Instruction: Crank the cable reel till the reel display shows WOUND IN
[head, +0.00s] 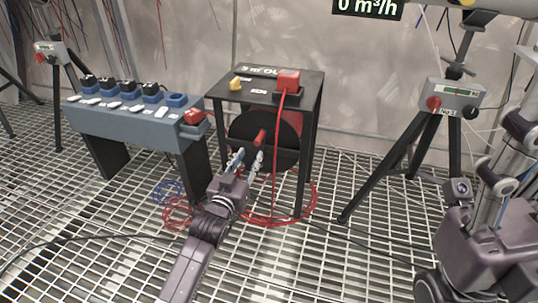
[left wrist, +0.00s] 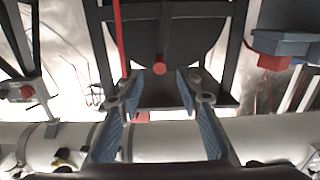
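The cable reel, a dark drum (head: 282,150) in a black frame (head: 314,120), stands at the middle. Its display (head: 258,71) reads about "3 m OU...", its end unclear. The red crank handle (head: 260,137) sticks out from the drum's front; it also shows end-on in the left wrist view (left wrist: 160,66). My left gripper (head: 246,160) is open and empty, just in front of and below the handle. In the left wrist view the fingers (left wrist: 162,90) are spread with the handle beyond the gap between their tips; no contact shows.
A blue socket bench (head: 130,118) stands close left of the reel. A tripod with a grey control box (head: 452,98) stands right. Red cable (head: 300,205) lies coiled on the grating floor under the reel and runs up to a red plug (head: 288,80).

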